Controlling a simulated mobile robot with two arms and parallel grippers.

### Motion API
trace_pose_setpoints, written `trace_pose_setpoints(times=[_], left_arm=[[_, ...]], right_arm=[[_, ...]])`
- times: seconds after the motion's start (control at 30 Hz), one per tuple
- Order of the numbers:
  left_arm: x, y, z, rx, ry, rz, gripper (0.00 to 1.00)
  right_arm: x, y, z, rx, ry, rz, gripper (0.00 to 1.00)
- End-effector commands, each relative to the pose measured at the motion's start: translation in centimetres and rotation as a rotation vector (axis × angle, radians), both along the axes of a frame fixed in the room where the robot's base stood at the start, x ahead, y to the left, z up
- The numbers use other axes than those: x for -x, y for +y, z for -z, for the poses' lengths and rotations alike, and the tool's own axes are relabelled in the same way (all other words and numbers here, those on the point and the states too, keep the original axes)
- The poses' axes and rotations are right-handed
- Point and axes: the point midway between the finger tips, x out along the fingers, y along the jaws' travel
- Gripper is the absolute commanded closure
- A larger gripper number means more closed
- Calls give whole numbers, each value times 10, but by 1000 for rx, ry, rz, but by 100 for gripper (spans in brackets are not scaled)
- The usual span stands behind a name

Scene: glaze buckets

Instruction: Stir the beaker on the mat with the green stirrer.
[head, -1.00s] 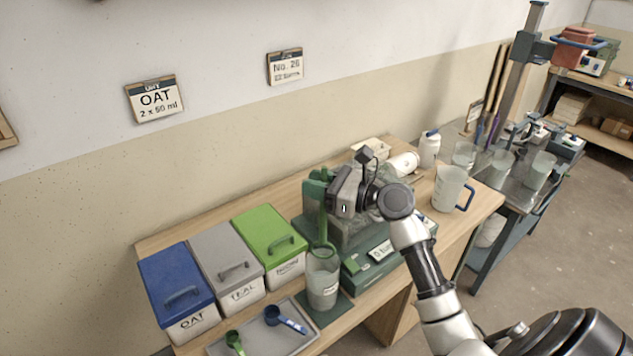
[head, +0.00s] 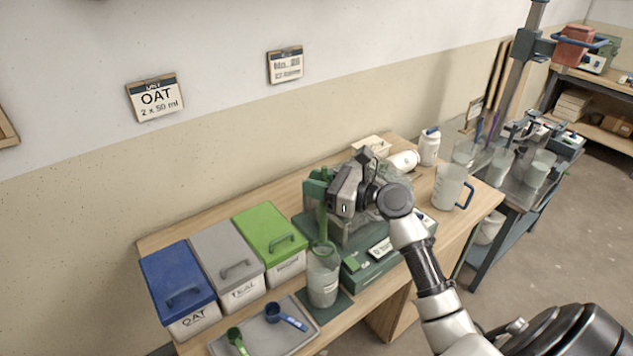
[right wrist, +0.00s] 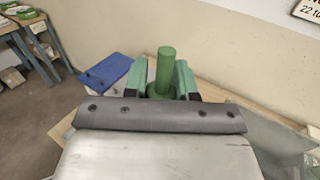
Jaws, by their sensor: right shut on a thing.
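The clear beaker (head: 323,288) stands upright on the dark green mat (head: 337,307) at the front of the bench. My right gripper (head: 318,188) is shut on the green stirrer (head: 323,226) above the beaker. The stirrer hangs about upright, with its lower end at the beaker's mouth; how deep it reaches is hard to tell. In the right wrist view the stirrer's top (right wrist: 165,68) stands between the two green fingers of my right gripper (right wrist: 161,85). My left gripper is not in view.
Blue (head: 177,283), grey (head: 226,258) and green (head: 270,235) lidded bins stand left of the beaker. A tray (head: 300,340) with green and blue scoops lies in front. A green machine (head: 372,268) stands close right of the beaker; a jug (head: 448,187) stands farther right.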

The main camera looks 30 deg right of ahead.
Motion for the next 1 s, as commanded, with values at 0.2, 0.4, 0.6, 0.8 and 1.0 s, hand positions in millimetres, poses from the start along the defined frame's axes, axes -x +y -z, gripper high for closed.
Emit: trace_pose_setpoints(times=[0.2,0.4,0.6,0.8,1.0], left_arm=[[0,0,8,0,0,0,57],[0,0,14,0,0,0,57],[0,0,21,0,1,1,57],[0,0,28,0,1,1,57],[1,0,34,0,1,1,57]], right_arm=[[0,0,14,-2,1,0,97],[0,0,25,-1,0,0,97],[0,0,37,-1,0,0,97],[0,0,50,-2,0,1,97],[0,0,62,-1,1,1,97]])
